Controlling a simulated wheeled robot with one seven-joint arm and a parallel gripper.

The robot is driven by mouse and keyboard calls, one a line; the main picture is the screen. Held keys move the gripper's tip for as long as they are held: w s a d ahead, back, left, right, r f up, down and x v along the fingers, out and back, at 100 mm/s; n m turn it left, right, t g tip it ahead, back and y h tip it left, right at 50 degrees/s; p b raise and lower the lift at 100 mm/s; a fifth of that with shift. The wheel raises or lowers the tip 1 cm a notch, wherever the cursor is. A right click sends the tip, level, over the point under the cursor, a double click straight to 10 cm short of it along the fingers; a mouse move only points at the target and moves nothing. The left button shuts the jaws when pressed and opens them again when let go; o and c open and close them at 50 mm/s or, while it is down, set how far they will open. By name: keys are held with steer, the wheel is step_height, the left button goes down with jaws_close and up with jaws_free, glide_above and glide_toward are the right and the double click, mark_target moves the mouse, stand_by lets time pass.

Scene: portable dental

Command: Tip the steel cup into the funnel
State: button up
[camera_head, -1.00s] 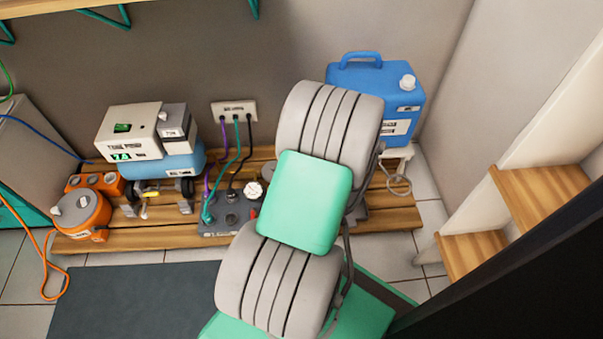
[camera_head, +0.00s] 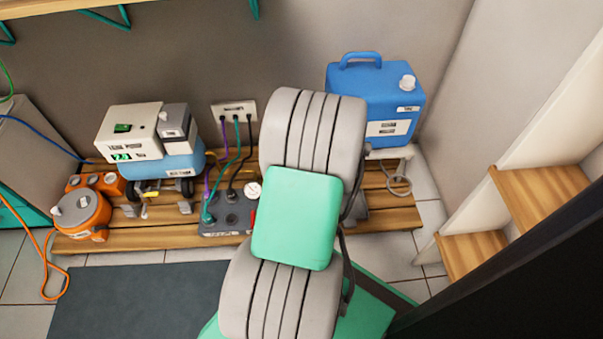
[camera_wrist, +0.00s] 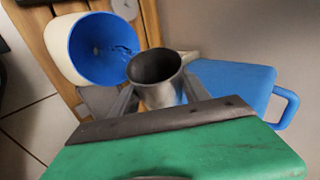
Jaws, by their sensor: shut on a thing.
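In the wrist view, my gripper (camera_wrist: 158,94) is shut on the steel cup (camera_wrist: 168,95), a grey metal cup with its round dark mouth visible. The funnel (camera_wrist: 75,62), white outside and blue inside, is just left of the cup and a little higher in the picture. Its wide mouth faces the camera, with small dark marks inside near the cup's rim. The cup's rim appears close beside the funnel's rim; I cannot tell whether they touch. I see nothing pouring, and the cup's contents are not clear. In the head view my arm hides the gripper, cup and funnel.
A blue jug (camera_head: 390,100) stands right of my arm; it also shows in the wrist view (camera_wrist: 235,85). A wooden pallet (camera_head: 150,236) carries a compressor (camera_head: 150,140), an orange canister (camera_head: 82,215) and a grey control box (camera_head: 228,212) with cables. Wooden shelves (camera_head: 540,190) are at right.

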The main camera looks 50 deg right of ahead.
steer(key=shift+r, duration=0.2)
stand_by(0.4)
steer(key=shift+d+f+g+h, duration=0.1)
steer(key=shift+f+g+h, duration=0.05)
steer(key=shift+g+h, duration=0.2)
steer(key=shift+s+d+f+n+h+b, duration=0.1)
steer(key=shift+s+d+n+h+b, duration=0.05)
steer(key=shift+n+h+b, duration=0.15)
steer(key=shift+f+h+b, duration=0.25)
steer(key=shift+b, duration=0.25)
steer(key=shift+r+n+g+h+b, duration=0.1)
steer(key=shift+n+g+h+b, duration=0.2)
steer(key=shift+n, duration=0.1)
